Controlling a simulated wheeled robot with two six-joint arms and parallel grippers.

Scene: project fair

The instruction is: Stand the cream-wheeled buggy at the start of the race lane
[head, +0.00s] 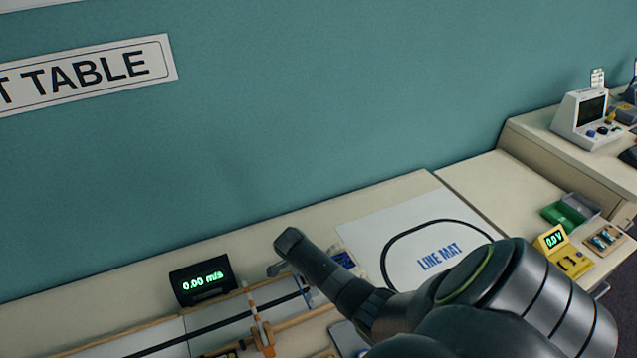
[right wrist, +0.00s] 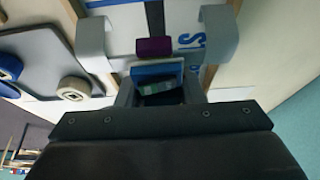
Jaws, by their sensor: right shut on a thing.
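My right gripper (head: 277,268) reaches over the race lane (head: 212,316) in the head view, mostly hidden behind its own wrist. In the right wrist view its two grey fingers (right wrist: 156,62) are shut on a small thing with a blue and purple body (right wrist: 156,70). Its wheels do not show, so I cannot tell if it is the cream-wheeled buggy. Under it are the lane's white surface, a dark centre line and blue lettering (right wrist: 190,38), partly covered. I cannot tell whether the held thing touches the lane. My left gripper is not in view.
A speed display (head: 203,281) stands behind the lane, and an orange-and-white post (head: 262,325) stands at it. A line mat (head: 420,245) lies to the right. In the wrist view a grey tray (right wrist: 38,55) with a cream ring (right wrist: 73,88) and blue parts lies beside the lane.

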